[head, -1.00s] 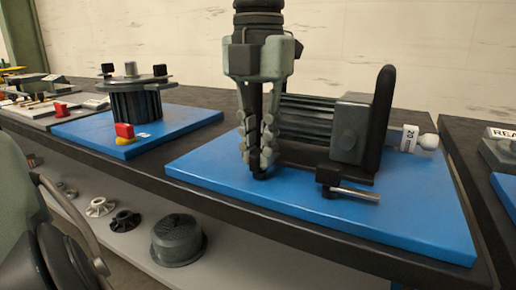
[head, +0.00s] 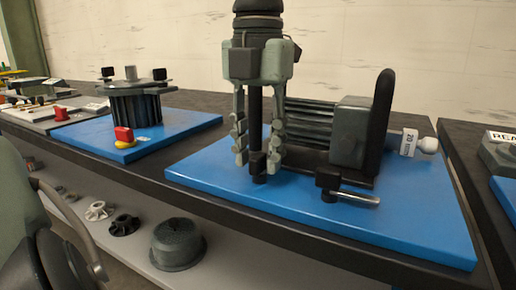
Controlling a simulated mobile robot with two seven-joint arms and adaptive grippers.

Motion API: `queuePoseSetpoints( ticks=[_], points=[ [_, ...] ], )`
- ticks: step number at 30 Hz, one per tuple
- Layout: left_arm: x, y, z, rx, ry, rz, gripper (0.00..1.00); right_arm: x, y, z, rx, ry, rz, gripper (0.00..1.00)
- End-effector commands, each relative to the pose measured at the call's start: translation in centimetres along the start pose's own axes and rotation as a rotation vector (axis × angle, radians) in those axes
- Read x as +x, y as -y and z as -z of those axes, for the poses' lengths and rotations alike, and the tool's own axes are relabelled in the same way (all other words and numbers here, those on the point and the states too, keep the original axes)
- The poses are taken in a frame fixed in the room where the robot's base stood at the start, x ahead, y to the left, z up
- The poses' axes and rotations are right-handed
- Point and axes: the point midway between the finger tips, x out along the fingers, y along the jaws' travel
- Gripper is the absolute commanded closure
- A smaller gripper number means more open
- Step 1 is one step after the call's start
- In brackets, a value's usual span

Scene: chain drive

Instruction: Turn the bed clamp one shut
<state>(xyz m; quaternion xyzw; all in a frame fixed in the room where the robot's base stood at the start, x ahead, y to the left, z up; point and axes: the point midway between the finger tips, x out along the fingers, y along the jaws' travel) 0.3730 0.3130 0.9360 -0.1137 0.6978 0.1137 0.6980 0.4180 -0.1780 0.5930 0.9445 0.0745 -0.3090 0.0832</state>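My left gripper (head: 257,160) points straight down from the top of the head view. Its two grey-green fingers stand apart. Between their tips is a small black clamp block (head: 258,168) at the front left of the motor unit. A dark upright piece shows between the fingers above it. The tips flank the block closely, but I cannot tell whether they press on it. Any lever on this block is hidden. A second black clamp (head: 328,180) to the right has a silver lever (head: 352,197) pointing right. My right gripper is not in view.
The grey motor unit (head: 352,132) with a tall black plate (head: 378,125) stands close right of my gripper on a blue board (head: 420,215). A ribbed fixture (head: 135,105) and red knob (head: 123,134) stand left. A dark round pot (head: 177,245) sits on the lower shelf.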

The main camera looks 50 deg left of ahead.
Motion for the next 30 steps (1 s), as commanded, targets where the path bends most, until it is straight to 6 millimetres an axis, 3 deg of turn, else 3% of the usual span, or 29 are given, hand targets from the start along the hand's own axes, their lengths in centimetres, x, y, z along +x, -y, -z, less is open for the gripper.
queuePoseSetpoints(
  ticks=[5,18,24,30],
  points=[
    [-1.6,0.0,-0.1,-0.002,0.003,0.0,0.66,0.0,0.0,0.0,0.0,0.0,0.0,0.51],
    [-10.2,0.0,-0.1,-0.002,0.003,0.001,0.66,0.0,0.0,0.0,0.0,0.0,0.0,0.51],
    [-11.8,0.0,0.0,0.0,0.001,0.0,0.66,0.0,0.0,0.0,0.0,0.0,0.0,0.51],
    [-12.0,0.0,0.0,0.0,0.0,0.0,0.66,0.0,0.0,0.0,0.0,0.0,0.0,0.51]
  ],
)
